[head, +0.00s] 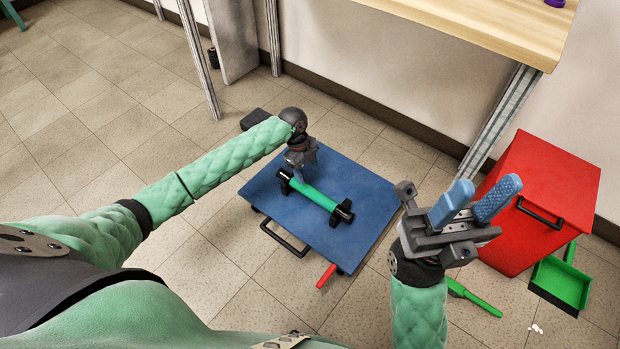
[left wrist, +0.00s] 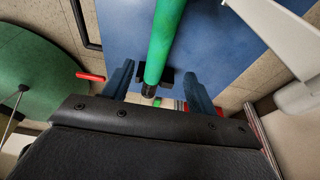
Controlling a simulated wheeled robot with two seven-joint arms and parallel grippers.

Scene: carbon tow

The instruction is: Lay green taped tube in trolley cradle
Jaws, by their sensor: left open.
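The green tube (head: 315,194) lies across two black cradle supports (head: 342,213) on the blue trolley deck (head: 363,190). Its dark ends lie at these supports. My left gripper (head: 297,179) is over the tube's left end, pointing down. In the left wrist view, the green tube (left wrist: 165,45) runs between the two spread blue fingers (left wrist: 157,88), with a gap on each side. A black cradle block (left wrist: 167,80) shows beside its dark end. No separate tape can be made out. My right gripper (head: 487,192) is raised, open and empty, right of the trolley.
A red cabinet (head: 550,185) and a green tray (head: 562,283) stand at the right. A green-handled tool (head: 475,299) lies on the floor. The trolley has a black handle (head: 284,240) and a red lever (head: 326,276). A wooden table (head: 490,25) is at the back.

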